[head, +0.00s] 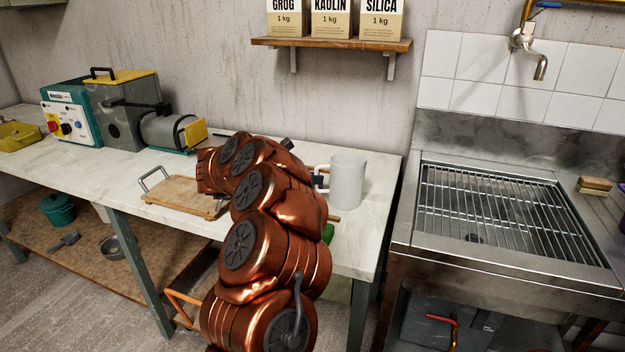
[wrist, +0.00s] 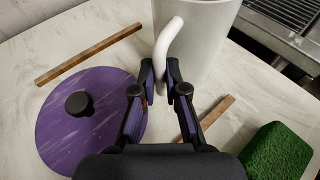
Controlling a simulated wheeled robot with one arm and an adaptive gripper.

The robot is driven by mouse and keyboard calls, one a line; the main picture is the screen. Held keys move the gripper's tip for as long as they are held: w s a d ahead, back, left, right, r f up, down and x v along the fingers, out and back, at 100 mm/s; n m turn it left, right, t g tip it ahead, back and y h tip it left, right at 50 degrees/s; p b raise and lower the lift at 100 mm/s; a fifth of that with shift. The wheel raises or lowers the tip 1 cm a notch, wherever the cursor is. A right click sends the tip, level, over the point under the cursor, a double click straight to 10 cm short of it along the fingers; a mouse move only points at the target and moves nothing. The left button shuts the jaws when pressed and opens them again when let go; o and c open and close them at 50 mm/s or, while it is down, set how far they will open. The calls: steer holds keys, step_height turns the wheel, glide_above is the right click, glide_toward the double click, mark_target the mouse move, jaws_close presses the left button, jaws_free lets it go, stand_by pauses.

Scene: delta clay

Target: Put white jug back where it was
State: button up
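The white jug (head: 347,182) is upright near the right end of the worktop, its handle towards my gripper. In the wrist view the jug (wrist: 197,35) is at the top, cut off by the frame edge. My gripper (wrist: 160,72) has its two fingers closed about the lower part of the jug's white handle (wrist: 166,42). In the head view my arm hides most of my gripper (head: 318,178). I cannot tell whether the jug's base touches the worktop.
The worktop (head: 375,235) holds a purple disc with a black knob (wrist: 88,125), two wooden strips (wrist: 90,53) (wrist: 218,113) and a green sponge (wrist: 275,152) near my gripper. A wooden board (head: 180,196) and machines (head: 125,108) are further left. A sink with a rack (head: 500,215) is right.

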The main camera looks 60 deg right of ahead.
steer(key=o, duration=0.4)
steer(key=shift+r, duration=0.15)
steer(key=shift+r+p, duration=0.1)
steer(key=shift+p, duration=0.25)
steer(key=b+v, duration=0.1)
steer(key=v, duration=1.1)
